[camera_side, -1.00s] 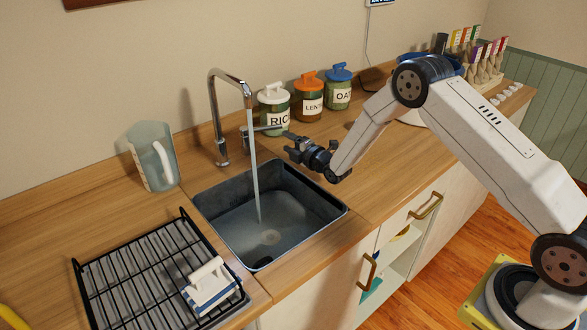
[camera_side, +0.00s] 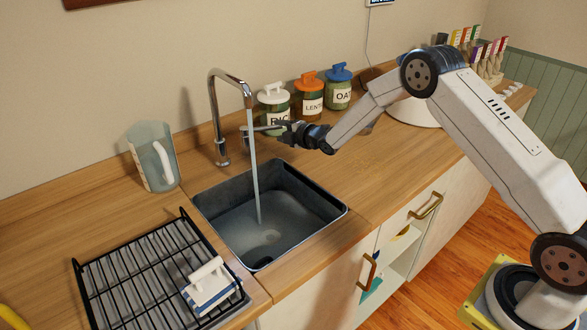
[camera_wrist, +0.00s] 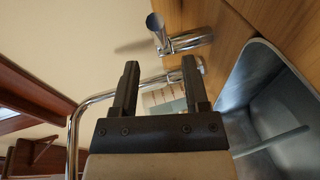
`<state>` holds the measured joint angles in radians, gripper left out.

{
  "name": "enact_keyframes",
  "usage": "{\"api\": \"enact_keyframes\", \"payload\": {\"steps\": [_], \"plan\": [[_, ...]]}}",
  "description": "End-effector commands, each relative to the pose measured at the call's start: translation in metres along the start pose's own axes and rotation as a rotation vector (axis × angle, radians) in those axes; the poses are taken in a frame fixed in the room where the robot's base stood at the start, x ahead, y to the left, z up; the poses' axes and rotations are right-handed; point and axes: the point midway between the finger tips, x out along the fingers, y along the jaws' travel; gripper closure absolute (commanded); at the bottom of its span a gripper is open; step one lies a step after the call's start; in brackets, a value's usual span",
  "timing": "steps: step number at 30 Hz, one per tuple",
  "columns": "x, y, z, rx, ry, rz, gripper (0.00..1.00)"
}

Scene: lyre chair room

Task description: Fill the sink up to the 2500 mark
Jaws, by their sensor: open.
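The sink (camera_side: 325,205) is a dark basin set in the counter, with shallow-looking water (camera_side: 285,230) at its bottom; it also shows at the right of the wrist view (camera_wrist: 250,82). No 2500 mark is readable. A chrome tap (camera_side: 213,105) stands behind it, and a water stream (camera_side: 256,180) falls from its spout into the basin. The tap's lever (camera_side: 262,128) points right. My gripper (camera_side: 281,131) is open beside the lever's outer end; I cannot tell whether they touch. In the wrist view my two fingers (camera_wrist: 160,85) are apart with nothing gripped.
Rice (camera_side: 274,98), lentil (camera_side: 309,97) and oat (camera_side: 339,88) jars stand behind my gripper, close to it. A clear jug (camera_side: 154,155) stands left of the tap. A black drying rack (camera_side: 130,270) with a blue-and-white handled object (camera_side: 209,283) lies front left.

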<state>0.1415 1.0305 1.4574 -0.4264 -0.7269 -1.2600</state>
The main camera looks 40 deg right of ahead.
Motion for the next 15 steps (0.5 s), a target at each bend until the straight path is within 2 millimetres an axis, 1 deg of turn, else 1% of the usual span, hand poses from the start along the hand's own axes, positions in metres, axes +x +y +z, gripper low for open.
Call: {"api": "enact_keyframes", "payload": {"steps": [15], "plan": [[0.041, -0.001, -0.001, -0.001, 0.000, 0.000, 0.42]]}}
